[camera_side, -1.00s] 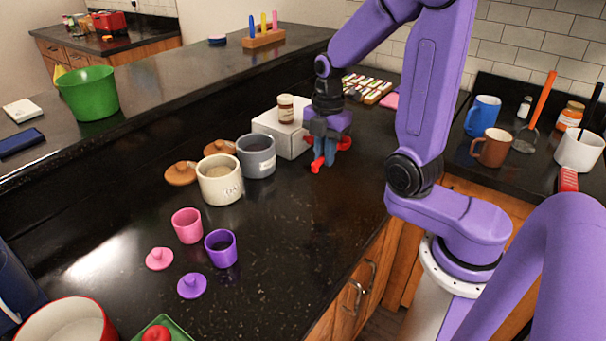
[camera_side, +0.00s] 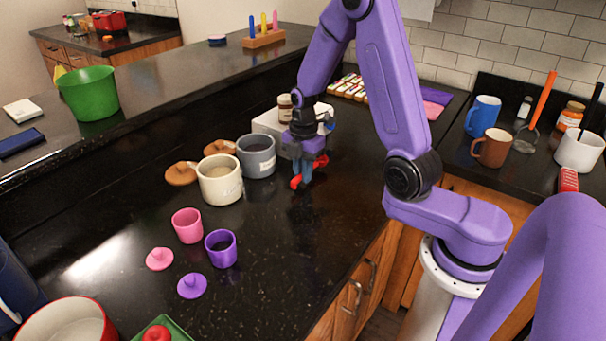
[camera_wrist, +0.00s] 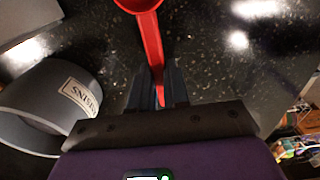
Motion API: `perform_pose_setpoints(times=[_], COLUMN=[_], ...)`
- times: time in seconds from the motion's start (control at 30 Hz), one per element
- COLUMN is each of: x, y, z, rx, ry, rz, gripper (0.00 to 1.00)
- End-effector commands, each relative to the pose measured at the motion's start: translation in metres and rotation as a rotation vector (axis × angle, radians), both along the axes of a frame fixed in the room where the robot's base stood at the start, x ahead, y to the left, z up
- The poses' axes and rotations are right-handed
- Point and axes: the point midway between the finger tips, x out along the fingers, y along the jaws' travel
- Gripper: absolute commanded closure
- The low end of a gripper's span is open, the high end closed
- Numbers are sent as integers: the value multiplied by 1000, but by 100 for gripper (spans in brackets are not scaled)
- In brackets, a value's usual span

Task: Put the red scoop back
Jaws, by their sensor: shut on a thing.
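The red scoop (camera_side: 297,183) is in my gripper (camera_side: 303,172), near the counter surface in the side view. In the wrist view the scoop's red handle (camera_wrist: 150,52) runs between the fingers of my gripper (camera_wrist: 158,88), which are shut on it. The scoop's bowl (camera_wrist: 138,3) is cut off at the top edge of that view. The grey canister (camera_side: 257,156) stands open just left of my gripper; it also shows in the wrist view (camera_wrist: 45,105) with a partly visible label. The cream canister (camera_side: 220,180) stands open beside it.
Wooden lids (camera_side: 181,173) lie behind the canisters. A white box (camera_side: 268,125) with a brown jar (camera_side: 285,107) stands behind my gripper. Pink (camera_side: 187,226) and purple (camera_side: 221,248) cups stand nearer the front left. The counter right of them is clear.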

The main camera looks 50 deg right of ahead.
Motion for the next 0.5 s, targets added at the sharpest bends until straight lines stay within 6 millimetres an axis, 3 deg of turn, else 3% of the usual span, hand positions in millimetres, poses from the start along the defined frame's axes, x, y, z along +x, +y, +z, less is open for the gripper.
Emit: perform_pose_setpoints(times=[0.1, 0.5], x=[-1, -1], y=[0, 0], z=[-10, -14], rx=[0, 0], ry=[2, 0], rz=[-1, -1], gripper=[100, 100])
